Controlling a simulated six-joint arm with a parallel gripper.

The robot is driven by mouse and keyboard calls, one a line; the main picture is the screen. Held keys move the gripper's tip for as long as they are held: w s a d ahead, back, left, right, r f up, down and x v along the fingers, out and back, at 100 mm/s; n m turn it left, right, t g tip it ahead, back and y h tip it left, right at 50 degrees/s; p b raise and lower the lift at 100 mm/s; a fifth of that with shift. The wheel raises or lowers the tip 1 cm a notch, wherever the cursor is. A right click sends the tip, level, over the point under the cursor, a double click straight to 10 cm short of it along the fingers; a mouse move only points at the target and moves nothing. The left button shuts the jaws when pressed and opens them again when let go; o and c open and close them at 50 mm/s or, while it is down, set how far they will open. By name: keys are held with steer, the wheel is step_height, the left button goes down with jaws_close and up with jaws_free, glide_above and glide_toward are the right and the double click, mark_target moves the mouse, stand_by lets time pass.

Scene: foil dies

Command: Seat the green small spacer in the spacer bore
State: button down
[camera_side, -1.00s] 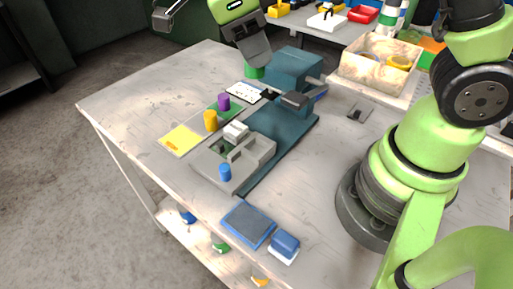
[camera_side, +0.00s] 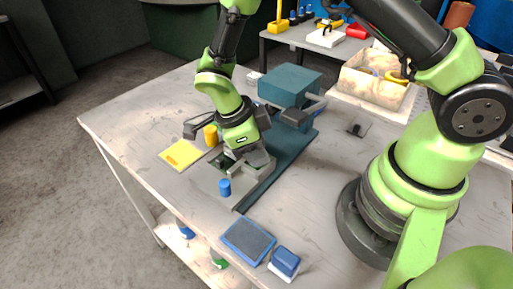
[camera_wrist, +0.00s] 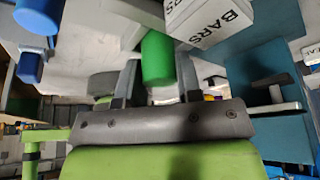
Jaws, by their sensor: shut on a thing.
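The green small spacer (camera_wrist: 157,58) is a green cylinder between the two fingers of my gripper (camera_wrist: 158,78) in the wrist view. My gripper is shut on it. In the side view my gripper (camera_side: 240,158) is low over the grey die fixture (camera_side: 258,185), and the spacer is hidden behind it. A dark opening (camera_side: 226,161) shows in the fixture beside the gripper. I cannot tell which opening is the spacer bore, or whether the spacer touches the fixture.
A blue cylinder (camera_side: 224,187) stands at the fixture's front; a blue part also shows in the wrist view (camera_wrist: 31,66). A teal press (camera_side: 290,84) stands behind. A blue pad (camera_side: 248,241) lies in front.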

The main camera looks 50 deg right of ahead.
steer(key=shift+f, duration=0.2)
steer(key=c, duration=1.1)
jaws_free()
steer(key=shift+f, duration=0.1)
steer(key=v, duration=1.2)
steer(key=shift+s+r, duration=0.1)
steer(key=shift+r, duration=0.2)
steer(key=shift+s+d+r+n+t+y, duration=0.95)
steer(key=shift+s+r+n+t, duration=1.15)
steer(key=shift+n, duration=1.75)
steer(key=shift+s+d+r+n+t+y, duration=0.9)
steer(key=shift+s+r+n+t, duration=0.55)
steer(key=shift+s+r+n, duration=1.85)
steer(key=shift+s+d+r+n+t+y, duration=0.95)
steer(key=shift+s+r+n+t, duration=1)
steer(key=shift+n, duration=2.4)
